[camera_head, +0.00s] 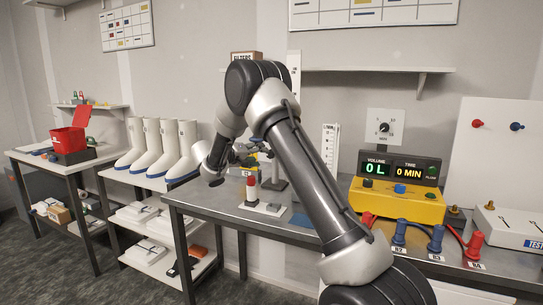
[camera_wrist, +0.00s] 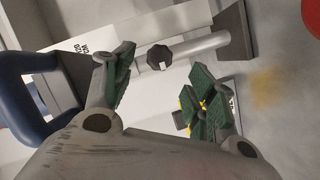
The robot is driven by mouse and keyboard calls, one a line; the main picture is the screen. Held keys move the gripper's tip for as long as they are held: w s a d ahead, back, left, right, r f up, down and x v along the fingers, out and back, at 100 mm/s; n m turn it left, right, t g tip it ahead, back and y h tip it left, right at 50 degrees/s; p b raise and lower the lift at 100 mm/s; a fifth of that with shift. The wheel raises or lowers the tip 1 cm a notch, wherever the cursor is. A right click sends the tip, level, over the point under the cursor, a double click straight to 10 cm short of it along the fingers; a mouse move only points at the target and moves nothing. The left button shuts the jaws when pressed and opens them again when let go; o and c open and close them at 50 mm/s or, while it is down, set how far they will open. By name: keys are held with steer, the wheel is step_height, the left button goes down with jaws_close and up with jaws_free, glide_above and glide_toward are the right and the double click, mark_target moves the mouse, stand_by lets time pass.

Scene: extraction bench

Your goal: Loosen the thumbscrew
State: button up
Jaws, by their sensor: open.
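The thumbscrew (camera_wrist: 159,57) is a dark lobed knob on a pale metal post (camera_wrist: 200,46) with a dark block at its end in the wrist view. My gripper (camera_wrist: 165,94) is open, with its green-padded fingers spread apart. The thumbscrew appears between and just beyond the fingertips, nearer the left finger, and I see no contact. In the head view my gripper (camera_head: 247,157) is above the left part of the grey bench (camera_head: 225,205), beside a stand post (camera_head: 276,172). I cannot make out the thumbscrew there.
A red-and-white item (camera_head: 251,190) stands on the bench below my gripper. A yellow meter box (camera_head: 398,204) with a display stands at right, near red and blue clamps (camera_head: 437,238). White boots (camera_head: 170,145) stand on a rack at left.

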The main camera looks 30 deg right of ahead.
steer(key=x, duration=0.7)
steer(key=c, duration=1)
steer(key=shift+f+n, duration=0.1)
steer(key=shift+n, duration=0.2)
steer(key=n+h, duration=0.2)
steer(key=n, duration=0.3)
steer(key=n+h, duration=0.2)
steer(key=n, duration=0.3)
steer(key=shift+f+t, duration=0.15)
steer(key=shift+t, duration=0.25)
steer(key=shift+n, duration=0.3)
